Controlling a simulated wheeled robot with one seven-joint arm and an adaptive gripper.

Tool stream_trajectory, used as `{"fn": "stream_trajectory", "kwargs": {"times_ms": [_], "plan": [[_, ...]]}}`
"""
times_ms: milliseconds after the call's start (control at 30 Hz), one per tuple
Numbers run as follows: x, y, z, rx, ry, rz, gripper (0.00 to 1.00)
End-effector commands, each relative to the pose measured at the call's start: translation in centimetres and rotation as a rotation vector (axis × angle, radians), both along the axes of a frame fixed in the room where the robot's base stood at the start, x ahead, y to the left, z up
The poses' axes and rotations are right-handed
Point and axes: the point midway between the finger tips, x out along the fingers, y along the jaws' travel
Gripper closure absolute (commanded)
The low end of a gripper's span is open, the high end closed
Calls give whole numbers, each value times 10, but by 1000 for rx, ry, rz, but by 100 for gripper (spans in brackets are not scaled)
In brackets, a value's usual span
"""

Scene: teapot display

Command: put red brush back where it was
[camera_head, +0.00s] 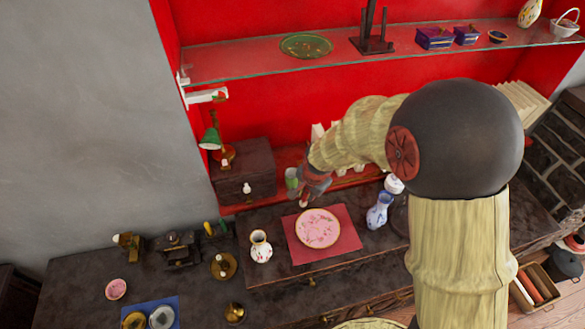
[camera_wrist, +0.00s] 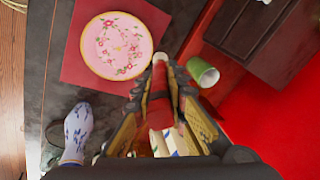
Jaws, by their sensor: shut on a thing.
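My gripper (camera_head: 306,190) is above the counter, just behind a pink plate (camera_head: 318,228). In the wrist view my gripper (camera_wrist: 160,85) is shut on a red brush (camera_wrist: 159,104), a red handle with a pale tip pointing toward the plate. In the head view the brush is mostly hidden by my gripper, with only a small pale and red end showing. The plate, also in the wrist view (camera_wrist: 117,46), lies on a red mat (camera_head: 347,240). A green cup (camera_wrist: 203,71) is beside my gripper, lying tilted in the wrist view; it also shows in the head view (camera_head: 291,178).
A blue-and-white vase (camera_head: 379,212) stands right of the mat, and a white flowered vase (camera_head: 260,247) left of it. A dark wooden box (camera_head: 245,172) is at the back left. A glass shelf (camera_head: 240,62) runs above.

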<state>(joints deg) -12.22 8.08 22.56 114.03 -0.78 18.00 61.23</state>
Motion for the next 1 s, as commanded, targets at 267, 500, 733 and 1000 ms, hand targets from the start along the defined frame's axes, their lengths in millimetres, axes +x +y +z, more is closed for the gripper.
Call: {"fn": "stream_trajectory", "kwargs": {"times_ms": [267,500,733,1000], "plan": [[58,12,0,-1,2,0,100],[110,22,0,-1,3,0,100],[144,29,-23,-2,10,0,100],[156,31,-55,-1,4,0,100]]}}
